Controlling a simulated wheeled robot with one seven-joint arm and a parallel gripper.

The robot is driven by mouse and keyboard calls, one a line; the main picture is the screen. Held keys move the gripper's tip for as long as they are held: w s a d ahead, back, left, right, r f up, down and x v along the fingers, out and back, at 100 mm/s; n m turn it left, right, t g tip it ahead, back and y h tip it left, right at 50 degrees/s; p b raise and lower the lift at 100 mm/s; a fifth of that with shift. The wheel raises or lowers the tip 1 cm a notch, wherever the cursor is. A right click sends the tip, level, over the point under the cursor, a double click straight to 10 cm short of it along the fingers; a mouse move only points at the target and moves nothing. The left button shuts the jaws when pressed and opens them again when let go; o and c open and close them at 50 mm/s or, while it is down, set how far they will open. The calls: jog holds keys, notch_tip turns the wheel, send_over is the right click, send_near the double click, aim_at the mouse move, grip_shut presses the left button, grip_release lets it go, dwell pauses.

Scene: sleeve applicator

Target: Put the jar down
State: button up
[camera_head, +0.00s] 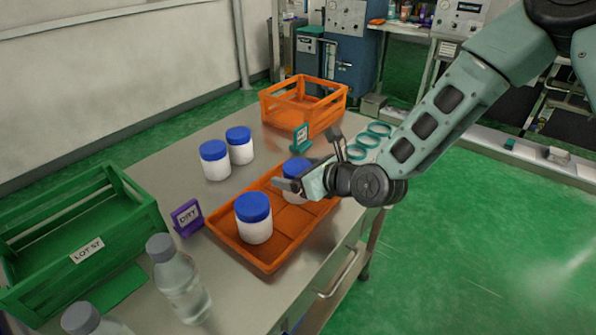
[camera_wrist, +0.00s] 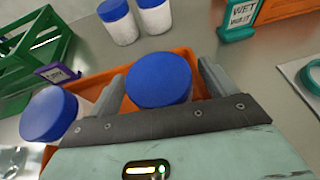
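A white jar with a blue lid (camera_head: 296,168) stands upright in the orange tray (camera_head: 268,262), at its far right end. My gripper (camera_head: 307,160) is around this jar with its fingers spread. In the wrist view the jar's lid (camera_wrist: 159,80) sits between the two fingers, with a narrow gap on each side. The lower part of the jar is partly hidden by my gripper. A second white jar with a blue lid (camera_head: 253,217) stands in the near left part of the tray.
Two more jars (camera_head: 214,160) stand behind the tray. A purple DRY sign (camera_head: 187,217) and green crate (camera_head: 120,235) are at left, with clear bottles (camera_head: 180,285) in front. A teal sign (camera_head: 301,138), orange crate (camera_head: 325,119) and teal rings (camera_head: 364,141) lie beyond.

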jog(key=shift+r, duration=0.2)
jog(key=v, duration=1.2)
jog(key=s+f+n+g+h, duration=0.2)
jog(key=s+n+g+h, duration=0.6)
jog(key=n, duration=1.1)
jog(key=s+d+r+n, duration=0.3)
jog(key=s+n, duration=0.4)
jog(key=s+d+r+n+g+h, duration=0.1)
jog(key=s+d+r+n, duration=0.1)
jog(key=s+n, duration=0.6)
jog(key=shift+d+r, duration=0.35)
jog(key=shift+d, duration=0.1)
